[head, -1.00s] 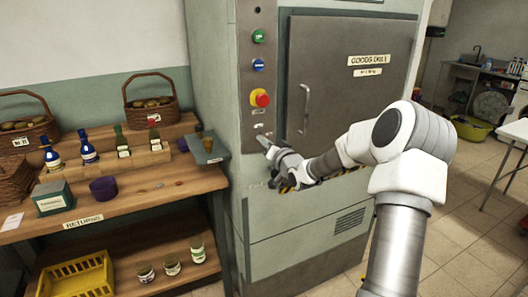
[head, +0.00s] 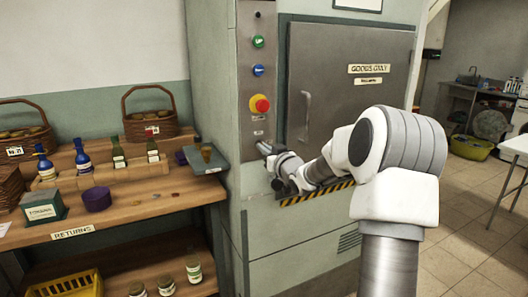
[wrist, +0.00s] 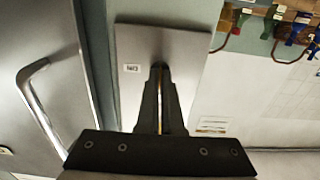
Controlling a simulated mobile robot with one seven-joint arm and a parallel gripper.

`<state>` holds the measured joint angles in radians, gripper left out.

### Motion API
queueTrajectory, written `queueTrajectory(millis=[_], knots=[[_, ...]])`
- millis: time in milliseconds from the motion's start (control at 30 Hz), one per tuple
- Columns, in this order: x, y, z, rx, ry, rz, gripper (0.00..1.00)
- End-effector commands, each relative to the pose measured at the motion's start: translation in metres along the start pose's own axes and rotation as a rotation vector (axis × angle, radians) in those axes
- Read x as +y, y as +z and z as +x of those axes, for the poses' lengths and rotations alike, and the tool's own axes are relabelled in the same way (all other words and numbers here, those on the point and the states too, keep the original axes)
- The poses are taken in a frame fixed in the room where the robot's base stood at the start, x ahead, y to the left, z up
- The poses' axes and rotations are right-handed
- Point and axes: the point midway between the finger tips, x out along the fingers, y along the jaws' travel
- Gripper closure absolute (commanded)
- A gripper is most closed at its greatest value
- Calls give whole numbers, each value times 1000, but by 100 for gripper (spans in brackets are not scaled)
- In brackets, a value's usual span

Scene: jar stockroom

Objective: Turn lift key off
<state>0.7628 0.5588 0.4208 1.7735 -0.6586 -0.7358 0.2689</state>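The lift's control panel (head: 256,75) is a narrow grey metal strip left of the grey goods door. My gripper (head: 264,148) reaches its lower part, below the red knob. The tips close around a small dark spot where the lift key sits. The key itself is almost wholly hidden by the fingers, so its angle cannot be told.
Above my gripper are a red knob on yellow (head: 260,104), a blue button (head: 258,71) and a green button (head: 258,41). The door handle (head: 306,115) is to the right. A wooden shelf (head: 150,205) with jars, bottles and baskets stands left.

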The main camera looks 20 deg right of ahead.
Motion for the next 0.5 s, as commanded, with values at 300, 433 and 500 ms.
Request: queueTrajectory(millis=[300, 433, 500], knots=[[0, 0, 0, -1, 1, -5, 100], [0, 0, 0, -1, 1, -5, 86], [0, 0, 0, -1, 1, -4, 74]])
